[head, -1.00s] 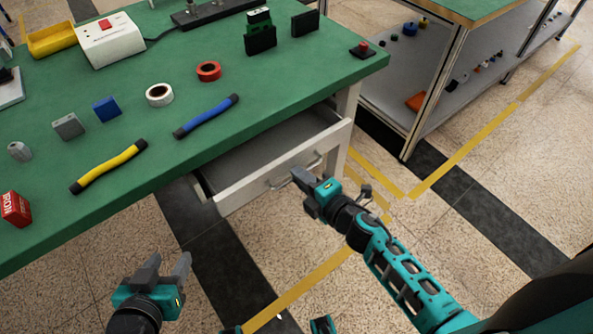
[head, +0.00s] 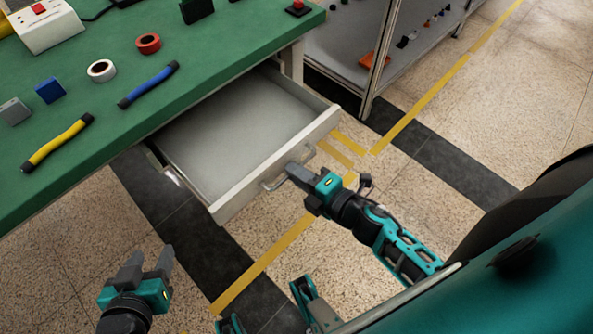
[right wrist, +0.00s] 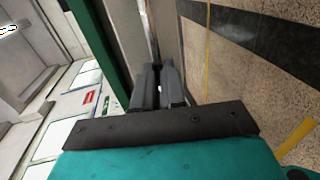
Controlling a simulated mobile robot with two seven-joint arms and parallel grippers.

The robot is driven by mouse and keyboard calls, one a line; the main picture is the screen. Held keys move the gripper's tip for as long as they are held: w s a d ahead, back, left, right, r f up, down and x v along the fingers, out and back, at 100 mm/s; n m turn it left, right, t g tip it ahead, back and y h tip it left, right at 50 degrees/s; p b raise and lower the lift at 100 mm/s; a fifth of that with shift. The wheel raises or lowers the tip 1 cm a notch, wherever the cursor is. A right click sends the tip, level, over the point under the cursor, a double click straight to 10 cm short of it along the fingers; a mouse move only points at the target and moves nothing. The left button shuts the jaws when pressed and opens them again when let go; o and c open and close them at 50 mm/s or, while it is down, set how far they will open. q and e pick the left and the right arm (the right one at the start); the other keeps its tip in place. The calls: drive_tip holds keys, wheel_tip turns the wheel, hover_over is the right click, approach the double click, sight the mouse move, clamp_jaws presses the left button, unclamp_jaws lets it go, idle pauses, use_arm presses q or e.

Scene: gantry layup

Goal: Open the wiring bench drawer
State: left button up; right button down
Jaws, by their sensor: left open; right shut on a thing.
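The wiring bench drawer (head: 240,125) is pulled well out from under the green bench top (head: 105,135), and its inside looks empty. Its front panel carries a metal bar handle (head: 270,185). My right gripper (head: 298,172) is shut on the drawer handle at the right part of the front. In the right wrist view the gripper's fingers (right wrist: 158,88) are close together against the drawer front, and the handle itself is mostly hidden. My left gripper (head: 148,262) is open and empty above the floor, to the left of and below the drawer.
On the bench lie a yellow tool (head: 58,142), a blue tool (head: 148,85), white tape (head: 101,71), red tape (head: 148,43) and small blocks. A shelf unit (head: 345,60) stands to the right.

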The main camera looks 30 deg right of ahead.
use_arm(q)
drive_tip(key=shift+w, duration=0.1)
use_arm(e)
drive_tip(key=c, duration=1.2)
unclamp_jaws()
drive_tip(key=shift+c, duration=0.2)
use_arm(q)
drive_tip(key=shift+w+r, duration=0.15)
drive_tip(key=shift+w, duration=0.05)
drive_tip(key=shift+s+a+p, duration=0.15)
drive_tip(key=shift+s+p, duration=0.15)
drive_tip(key=shift+p, duration=0.05)
use_arm(e)
drive_tip(key=v, duration=1.2)
drive_tip(key=shift+s, duration=0.4)
drive_tip(key=shift+d+r, duration=0.1)
drive_tip(key=shift+r, duration=0.05)
